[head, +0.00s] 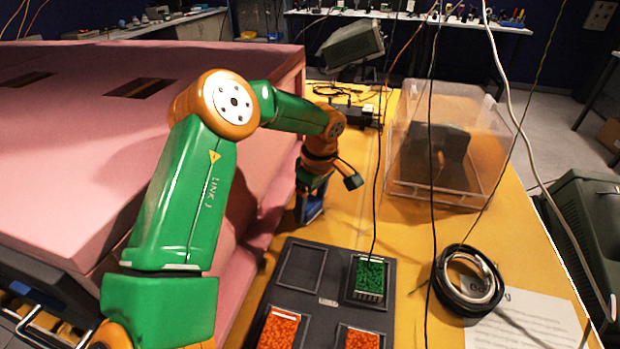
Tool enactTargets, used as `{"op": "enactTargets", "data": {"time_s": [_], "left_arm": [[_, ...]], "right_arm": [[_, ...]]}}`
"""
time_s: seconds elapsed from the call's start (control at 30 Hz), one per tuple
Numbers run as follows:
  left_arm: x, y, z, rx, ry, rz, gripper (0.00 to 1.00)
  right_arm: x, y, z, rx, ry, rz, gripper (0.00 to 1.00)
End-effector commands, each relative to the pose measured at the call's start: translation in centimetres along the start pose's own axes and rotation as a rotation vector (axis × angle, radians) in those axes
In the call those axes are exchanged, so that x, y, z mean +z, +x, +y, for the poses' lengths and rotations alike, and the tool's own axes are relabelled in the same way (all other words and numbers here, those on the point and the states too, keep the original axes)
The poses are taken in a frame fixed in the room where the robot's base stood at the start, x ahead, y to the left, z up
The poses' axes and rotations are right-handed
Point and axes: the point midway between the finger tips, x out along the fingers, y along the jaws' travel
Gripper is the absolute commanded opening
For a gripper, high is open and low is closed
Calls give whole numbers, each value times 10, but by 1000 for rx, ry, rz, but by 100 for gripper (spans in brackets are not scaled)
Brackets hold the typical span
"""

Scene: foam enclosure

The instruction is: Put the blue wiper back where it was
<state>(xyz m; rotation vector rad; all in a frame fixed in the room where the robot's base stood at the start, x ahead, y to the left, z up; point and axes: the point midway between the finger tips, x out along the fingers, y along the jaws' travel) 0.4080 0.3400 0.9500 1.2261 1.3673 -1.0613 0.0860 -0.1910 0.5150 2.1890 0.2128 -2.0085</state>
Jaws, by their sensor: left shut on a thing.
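My left arm, green and orange, reaches in from the left and bends down beside the pink foam enclosure. My left gripper (310,188) points down over the yellow table and is shut on the blue wiper (311,213). Only a small blue part of the wiper shows under the gripper, close to the foam wall. I cannot tell whether it touches the table. My right gripper is not in view.
The pink foam enclosure (60,150) fills the left. A dark tray (328,301) with green and orange pieces lies in front of the gripper. A clear box (480,140) and a black cable coil (440,290) stand to the right. Thin cables hang across the view.

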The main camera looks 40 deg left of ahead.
Motion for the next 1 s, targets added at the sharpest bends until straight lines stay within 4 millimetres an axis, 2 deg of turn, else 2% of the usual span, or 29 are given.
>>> {"op": "enactTargets", "data": {"time_s": [0.3, 0.33, 0.4, 0.6, 0.73, 1.0], "left_arm": [[0, 5, -1, -3, -1, 0, 25], [0, 3, -1, -3, -1, 0, 85], [0, 3, -1, -3, -1, 0, 100], [0, 2, -1, -3, -1, 0, 100], [-1, -12, 1, 2, -1, 0, 100], [0, -89, 0, 2, -1, -2, 100]], "right_arm": [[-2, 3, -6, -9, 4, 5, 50], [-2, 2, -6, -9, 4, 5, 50], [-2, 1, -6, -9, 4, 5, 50], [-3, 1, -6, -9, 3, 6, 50], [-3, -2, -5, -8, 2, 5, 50], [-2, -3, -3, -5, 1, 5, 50]]}}
